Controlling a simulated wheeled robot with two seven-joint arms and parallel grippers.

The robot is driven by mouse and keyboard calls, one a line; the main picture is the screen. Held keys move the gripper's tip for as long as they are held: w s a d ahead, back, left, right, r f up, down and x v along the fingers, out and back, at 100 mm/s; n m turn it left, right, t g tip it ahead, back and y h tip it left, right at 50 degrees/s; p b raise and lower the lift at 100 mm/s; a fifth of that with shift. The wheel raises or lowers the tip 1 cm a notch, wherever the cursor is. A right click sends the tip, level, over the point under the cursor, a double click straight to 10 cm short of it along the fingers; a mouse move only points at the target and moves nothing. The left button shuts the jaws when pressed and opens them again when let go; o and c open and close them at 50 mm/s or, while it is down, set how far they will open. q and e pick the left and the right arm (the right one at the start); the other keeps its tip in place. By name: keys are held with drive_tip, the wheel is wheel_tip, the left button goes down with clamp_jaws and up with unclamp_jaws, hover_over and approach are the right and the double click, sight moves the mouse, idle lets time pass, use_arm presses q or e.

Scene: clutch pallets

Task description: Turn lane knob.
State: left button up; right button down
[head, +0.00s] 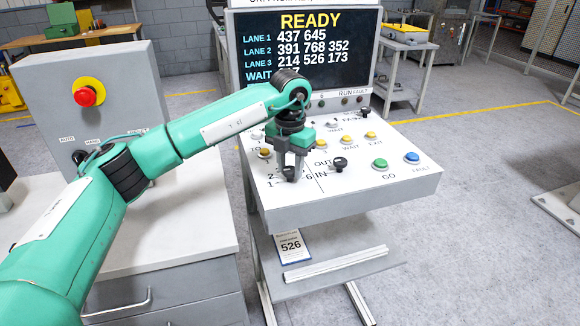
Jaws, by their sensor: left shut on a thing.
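My left gripper (290,170) points down over the left part of a white sloped control panel (380,190). It is shut on a black knob (290,174), of which only the lower front shows between the fingers. Printed numbers 1, 2 and 6 stand around this knob. A second black knob (339,164), marked OUT and IN, stands just to the right, apart from the gripper. My right gripper is not in view.
A green button (380,164) and a blue button (412,157) sit at the panel's right. Behind stands a display (300,48) reading READY with lane numbers. A grey box with a red emergency button (86,96) stands left.

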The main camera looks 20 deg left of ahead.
use_arm(q)
drive_tip(key=shift+r+n, duration=0.1)
drive_tip(key=shift+n, duration=0.3)
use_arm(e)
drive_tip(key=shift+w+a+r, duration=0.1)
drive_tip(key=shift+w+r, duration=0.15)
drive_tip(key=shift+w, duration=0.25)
use_arm(q)
drive_tip(key=o, duration=1)
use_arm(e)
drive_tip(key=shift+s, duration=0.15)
